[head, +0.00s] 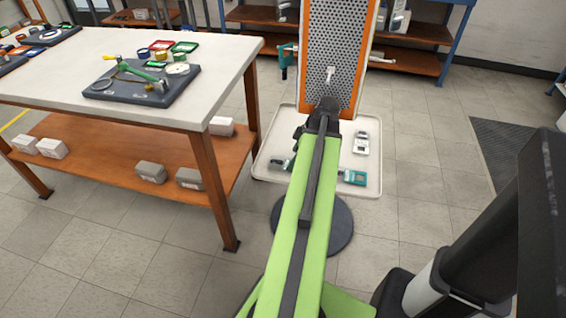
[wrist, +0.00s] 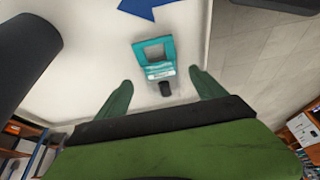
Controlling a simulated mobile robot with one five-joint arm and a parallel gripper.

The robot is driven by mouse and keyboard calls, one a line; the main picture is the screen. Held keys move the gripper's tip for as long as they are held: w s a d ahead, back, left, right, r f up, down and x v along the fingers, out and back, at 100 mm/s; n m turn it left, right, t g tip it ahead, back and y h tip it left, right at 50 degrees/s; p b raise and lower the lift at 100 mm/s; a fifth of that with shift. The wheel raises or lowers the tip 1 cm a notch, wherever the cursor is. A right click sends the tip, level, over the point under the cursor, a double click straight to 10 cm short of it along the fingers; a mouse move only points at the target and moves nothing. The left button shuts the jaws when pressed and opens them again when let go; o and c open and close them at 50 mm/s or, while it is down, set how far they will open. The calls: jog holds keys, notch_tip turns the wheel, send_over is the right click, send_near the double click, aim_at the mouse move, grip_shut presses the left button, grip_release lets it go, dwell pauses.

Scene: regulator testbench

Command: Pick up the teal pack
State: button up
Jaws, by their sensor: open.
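The teal pack (wrist: 153,52) lies on a white surface in the wrist view, with a squarish frame-like body and a small dark end towards me. My gripper (wrist: 162,88) is open, with one green finger on either side below the pack. The pack is just beyond the fingertips, roughly between them, and nothing is held. In the head view, a teal item (head: 354,177) that looks like the pack lies near the front right corner of the white tray (head: 372,150). My arm hides part of the tray and my gripper there.
A grey-white device (head: 361,143) lies on the tray's right side. An orange-framed pegboard (head: 338,40) stands behind the tray. A workbench (head: 215,70) with tools stands at left, with boxes on its lower shelf. Open tiled floor (head: 415,215) lies to the right.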

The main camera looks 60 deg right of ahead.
aim_at(283, 162)
jog(key=shift+w+a, duration=0.15)
jog(key=shift+w, duration=0.35)
jog(key=shift+w+a, duration=0.15)
jog(key=shift+w, duration=0.35)
jog(key=b+x, duration=0.3)
jog(key=shift+w+a+f, duration=0.1)
jog(key=shift+w+f, duration=0.05)
jog(key=shift+w, duration=0.2)
jog(key=c, duration=1.5)
jog(key=shift+o, duration=0.2)
jog(key=shift+r, duration=0.3)
